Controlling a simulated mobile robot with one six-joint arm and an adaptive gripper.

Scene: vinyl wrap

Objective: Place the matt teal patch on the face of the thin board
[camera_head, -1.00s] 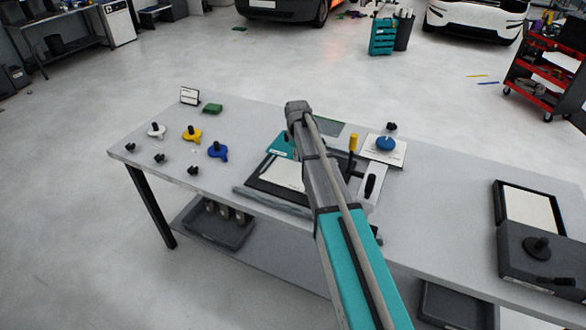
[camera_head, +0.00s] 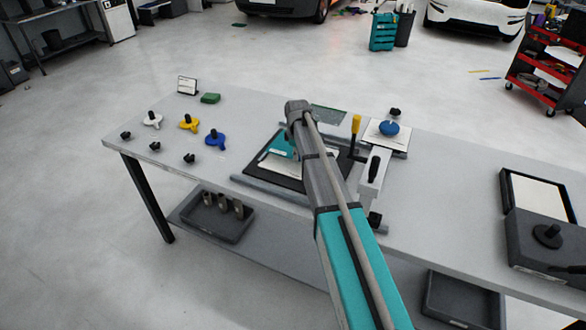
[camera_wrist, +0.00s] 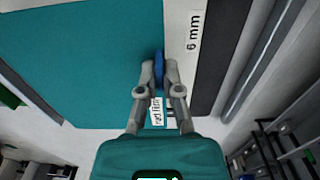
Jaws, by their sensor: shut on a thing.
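The matt teal patch (camera_wrist: 90,60) fills the upper left and middle of the wrist view, as a flat sheet with a straight right edge. My gripper (camera_wrist: 162,72) is at that right edge, its fingers closed on a narrow blue piece at the patch. A small label shows just below the fingertips. A white board (camera_wrist: 180,45) marked "6 mm" shows as a strip to the right of the patch. I cannot tell whether the patch touches it. In the head view the teal patch (camera_head: 283,145) shows left of my arm, which hides the fingers.
A dark mat (camera_head: 285,176) lies around the work area, with a rail along its front. A yellow-handled tool (camera_head: 355,125) and a blue knob (camera_head: 389,128) stand to the right. Blue (camera_head: 215,140) and yellow (camera_head: 188,123) pieces stand to the left.

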